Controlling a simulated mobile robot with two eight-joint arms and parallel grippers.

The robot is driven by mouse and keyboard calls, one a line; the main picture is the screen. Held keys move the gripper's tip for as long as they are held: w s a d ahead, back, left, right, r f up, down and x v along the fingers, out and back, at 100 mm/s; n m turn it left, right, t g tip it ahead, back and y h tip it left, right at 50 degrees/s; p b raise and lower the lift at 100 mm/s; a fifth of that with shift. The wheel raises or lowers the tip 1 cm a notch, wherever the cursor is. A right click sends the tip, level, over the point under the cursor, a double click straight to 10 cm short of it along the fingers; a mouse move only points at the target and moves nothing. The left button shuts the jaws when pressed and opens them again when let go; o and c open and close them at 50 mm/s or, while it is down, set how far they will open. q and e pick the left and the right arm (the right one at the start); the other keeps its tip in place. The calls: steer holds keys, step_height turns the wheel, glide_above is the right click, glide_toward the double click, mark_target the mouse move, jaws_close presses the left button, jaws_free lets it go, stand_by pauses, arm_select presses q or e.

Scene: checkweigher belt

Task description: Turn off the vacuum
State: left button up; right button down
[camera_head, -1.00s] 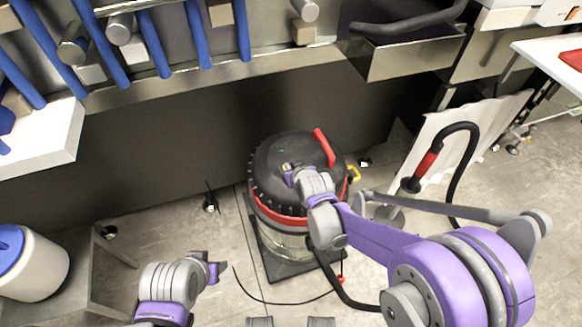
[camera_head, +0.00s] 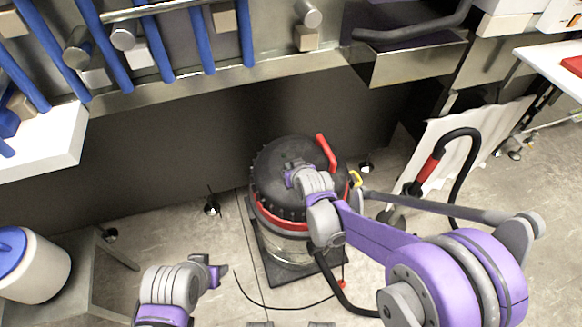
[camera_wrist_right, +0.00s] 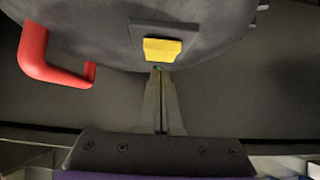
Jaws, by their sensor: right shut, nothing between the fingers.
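The vacuum (camera_head: 285,245) stands on the floor, with a black round lid (camera_head: 272,160), a red band and a red handle (camera_head: 326,152). My right gripper (camera_head: 290,176) is over the lid, shut and empty. In the right wrist view, a yellow switch (camera_wrist_right: 162,50) sits on a dark plate on the lid, with the red handle (camera_wrist_right: 45,65) to its left. The closed fingertips (camera_wrist_right: 158,70) are right at the switch's lower edge; I cannot tell whether they touch it. The switch is hidden in the head view. My left gripper (camera_head: 217,273) is away at the lower left, its jaws unclear.
A black hose with a red grip (camera_head: 428,168) stands right of the vacuum before a white sheet. A black cord lies on the floor in front. A white drum with a blue lid (camera_head: 28,270) is at left. The conveyor frame (camera_head: 200,87) with blue bars runs behind.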

steer(key=r+p, duration=0.2)
steer(key=r, duration=0.1)
steer(key=r+p, duration=0.1)
steer(key=r, duration=0.1)
steer(key=shift+w, duration=0.3)
steer(key=r+v, duration=0.1)
steer(key=v, duration=0.8)
steer(key=shift+w+a+p, duration=0.2)
steer(key=shift+w+p, duration=0.1)
